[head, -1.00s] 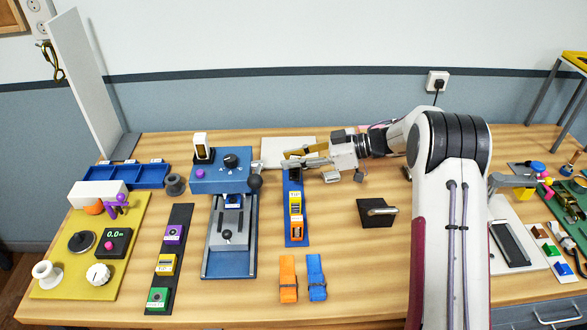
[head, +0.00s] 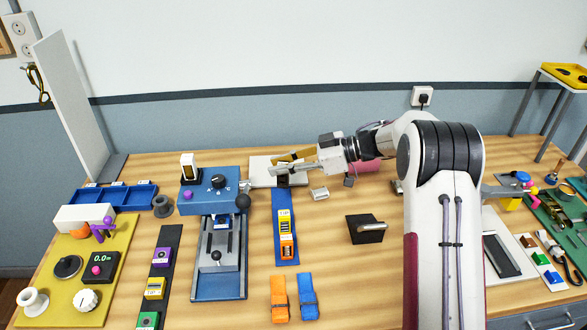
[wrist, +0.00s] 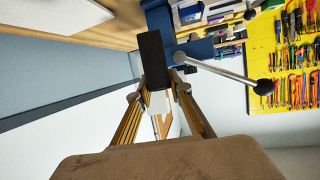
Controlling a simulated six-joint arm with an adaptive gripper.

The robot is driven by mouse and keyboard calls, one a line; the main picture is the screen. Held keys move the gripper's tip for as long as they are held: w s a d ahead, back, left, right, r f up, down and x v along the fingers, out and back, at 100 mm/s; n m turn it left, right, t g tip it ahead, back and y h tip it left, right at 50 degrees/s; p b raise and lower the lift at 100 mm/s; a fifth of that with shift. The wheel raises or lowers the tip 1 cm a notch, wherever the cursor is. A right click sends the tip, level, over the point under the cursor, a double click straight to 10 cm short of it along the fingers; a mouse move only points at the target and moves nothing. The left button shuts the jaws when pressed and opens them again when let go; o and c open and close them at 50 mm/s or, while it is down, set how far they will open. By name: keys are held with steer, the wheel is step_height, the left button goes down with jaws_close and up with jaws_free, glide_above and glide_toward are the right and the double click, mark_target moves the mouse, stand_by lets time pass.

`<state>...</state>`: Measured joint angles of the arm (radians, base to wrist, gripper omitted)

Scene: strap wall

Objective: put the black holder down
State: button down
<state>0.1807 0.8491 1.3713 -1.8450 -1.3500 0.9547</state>
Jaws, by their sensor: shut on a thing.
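The black holder (wrist: 152,60) is a dark upright block between my fingertips in the wrist view. In the head view it shows as a small dark block (head: 283,181) under my fingertips, near the far end of the blue mat (head: 286,253). My gripper (head: 284,168) is shut on it, with the arm reaching in from the right. From the head view I cannot tell whether the holder touches the mat or hangs just above it. My fingers hide part of it.
A blue press (head: 216,190) with a black ball-ended lever stands just left of my gripper. A white board (head: 262,172) lies behind. A black block with a metal handle (head: 364,229) stands to the right, with bare wood between.

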steer(key=shift+d, duration=0.1)
steer(key=s+d+m+t+h, duration=0.1)
steer(key=s+d+m+t, duration=0.1)
steer(key=d, duration=0.9)
steer(key=s+d+m+t+h, duration=0.1)
steer(key=s+d, duration=0.3)
steer(key=d, duration=0.8)
steer(key=s+d+m+t+h, duration=0.1)
steer(key=s+d+m+t, duration=0.2)
steer(key=d, duration=0.8)
steer(key=shift+s+d+m+t+h, duration=0.2)
steer(key=shift+s+m+t+h, duration=0.15)
steer(key=shift+t, duration=0.25)
steer(key=shift+f, duration=0.1)
step_height(320, 180, down, 6)
steer(key=shift+f, duration=0.1)
steer(key=shift+f, duration=1.8)
